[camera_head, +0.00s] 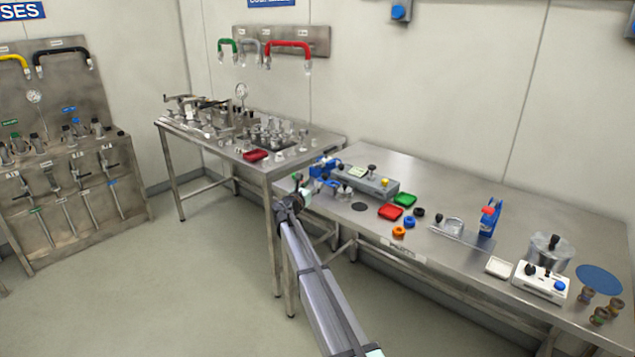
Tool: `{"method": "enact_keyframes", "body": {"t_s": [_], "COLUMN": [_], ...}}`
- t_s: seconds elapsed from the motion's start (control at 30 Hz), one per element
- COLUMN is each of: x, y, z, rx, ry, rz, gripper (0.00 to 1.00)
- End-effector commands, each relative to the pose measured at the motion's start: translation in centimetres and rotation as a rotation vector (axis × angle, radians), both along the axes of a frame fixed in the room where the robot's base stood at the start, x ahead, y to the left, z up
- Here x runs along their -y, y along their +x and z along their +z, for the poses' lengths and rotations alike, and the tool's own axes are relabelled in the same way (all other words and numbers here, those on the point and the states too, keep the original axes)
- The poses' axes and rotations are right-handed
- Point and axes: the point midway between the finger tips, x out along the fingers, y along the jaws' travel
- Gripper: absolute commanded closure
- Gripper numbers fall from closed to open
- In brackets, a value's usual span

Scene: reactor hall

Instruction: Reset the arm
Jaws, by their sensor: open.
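My arm (318,285) rises from the bottom of the head view toward the left end of the right-hand steel table. Its far end, with my gripper (299,182), is small and dark in front of that table's left corner. My gripper is open. I see nothing held in it. The fingers are too small to make out in detail, and their height above the tabletop cannot be told.
A second bench (225,148) stands behind left. Floor (165,275) at left is clear.

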Motion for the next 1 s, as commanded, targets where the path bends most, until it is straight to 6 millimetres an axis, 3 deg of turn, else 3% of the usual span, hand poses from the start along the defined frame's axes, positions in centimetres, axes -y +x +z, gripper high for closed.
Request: {"method": "enact_keyframes", "body": {"t_s": [0.1,0.5,1.0], "x": [-0.6,-0.7,-0.7], "y": [-0.9,-1.0,-1.0], "z": [0.0,0.4,7.7], "rx": [0.000,0.000,0.000], "ry": [0.000,0.000,0.000], "rz": [0.001,0.000,0.000], "gripper": [0.49,0.49,0.49]}}
